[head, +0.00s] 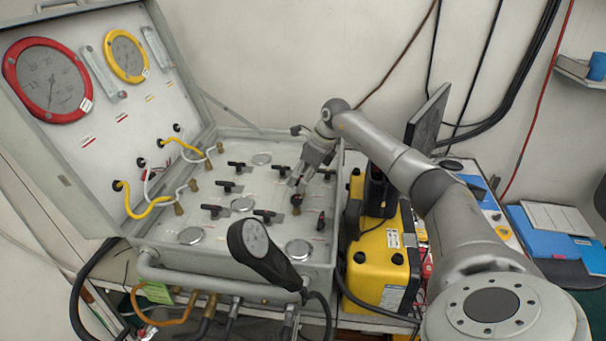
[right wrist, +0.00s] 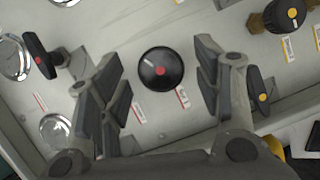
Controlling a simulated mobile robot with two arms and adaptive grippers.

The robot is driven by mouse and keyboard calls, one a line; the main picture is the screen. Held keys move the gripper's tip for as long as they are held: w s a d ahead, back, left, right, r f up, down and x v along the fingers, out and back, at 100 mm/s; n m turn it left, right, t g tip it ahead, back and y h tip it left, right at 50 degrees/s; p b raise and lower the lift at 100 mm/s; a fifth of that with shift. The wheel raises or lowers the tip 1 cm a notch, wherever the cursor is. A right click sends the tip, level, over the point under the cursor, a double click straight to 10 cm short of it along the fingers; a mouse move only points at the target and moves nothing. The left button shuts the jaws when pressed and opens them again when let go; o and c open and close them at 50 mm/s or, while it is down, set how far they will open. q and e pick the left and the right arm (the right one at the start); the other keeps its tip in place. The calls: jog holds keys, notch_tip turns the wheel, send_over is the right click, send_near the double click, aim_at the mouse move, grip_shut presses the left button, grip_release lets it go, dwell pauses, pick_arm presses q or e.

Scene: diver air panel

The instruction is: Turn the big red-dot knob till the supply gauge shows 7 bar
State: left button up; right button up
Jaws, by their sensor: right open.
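The big round black knob with a red dot (right wrist: 161,70) shows in the right wrist view, on the light grey panel. It also shows in the head view (head: 297,199), partly below my gripper. My right gripper (head: 303,180) is open above the panel; in the right wrist view its fingers (right wrist: 159,66) stand on either side of the knob, with visible gaps. A red-rimmed gauge (head: 48,80) and a yellow-rimmed gauge (head: 126,56) sit in the open lid. Their readings are too small to tell, and I cannot tell which is the supply gauge. My left gripper is out of view.
A T-handle with a red dot (right wrist: 38,55) and one with a yellow dot (right wrist: 261,92) flank the knob. A black device on a stalk (head: 262,252) rises at the panel's front. A yellow case (head: 385,262) stands right of the panel.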

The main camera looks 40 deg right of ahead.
jog(key=shift+f, duration=0.1)
jog(key=shift+c, duration=0.7)
jog(key=c, duration=0.9)
jog(key=shift+o, duration=0.2)
jog(key=shift+m+h, duration=0.3)
jog(key=shift+m, duration=0.5)
jog(key=o, duration=1)
